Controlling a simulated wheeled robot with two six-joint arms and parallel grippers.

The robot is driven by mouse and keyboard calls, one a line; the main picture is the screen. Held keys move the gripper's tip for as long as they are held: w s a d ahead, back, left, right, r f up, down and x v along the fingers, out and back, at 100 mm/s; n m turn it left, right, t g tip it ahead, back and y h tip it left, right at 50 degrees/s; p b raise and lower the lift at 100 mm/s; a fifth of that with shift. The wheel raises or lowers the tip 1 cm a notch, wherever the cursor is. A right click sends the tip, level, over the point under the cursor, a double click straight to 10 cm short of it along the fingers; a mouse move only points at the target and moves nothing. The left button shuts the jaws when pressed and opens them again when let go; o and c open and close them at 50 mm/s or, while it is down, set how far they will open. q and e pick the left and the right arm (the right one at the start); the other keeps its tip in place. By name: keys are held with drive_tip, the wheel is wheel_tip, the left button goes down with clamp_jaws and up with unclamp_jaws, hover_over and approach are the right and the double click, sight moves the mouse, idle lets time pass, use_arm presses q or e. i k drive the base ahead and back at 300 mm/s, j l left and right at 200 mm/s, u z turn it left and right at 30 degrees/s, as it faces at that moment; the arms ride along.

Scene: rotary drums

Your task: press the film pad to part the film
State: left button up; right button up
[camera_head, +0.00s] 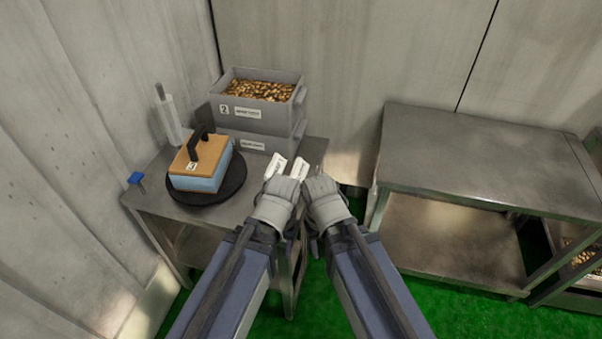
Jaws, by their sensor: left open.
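A small blue pad (135,179) stands at the left edge of the left metal table; it looks like the film pad, but I cannot be sure. A white upright roll (168,113), perhaps film, stands at the table's back left. A block with a tan top and light blue sides (197,182) sits on a dark round turntable (232,190) and bears a black handle.
Stacked grey crates (268,116) stand at the back of the left table (257,207), the upper one full of small brown pieces. A bare metal table (485,160) stands to the right. Another crate is at the far right. Walls close in behind and left; the floor is green.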

sight(134, 179)
drive_tip(key=u, duration=1.3)
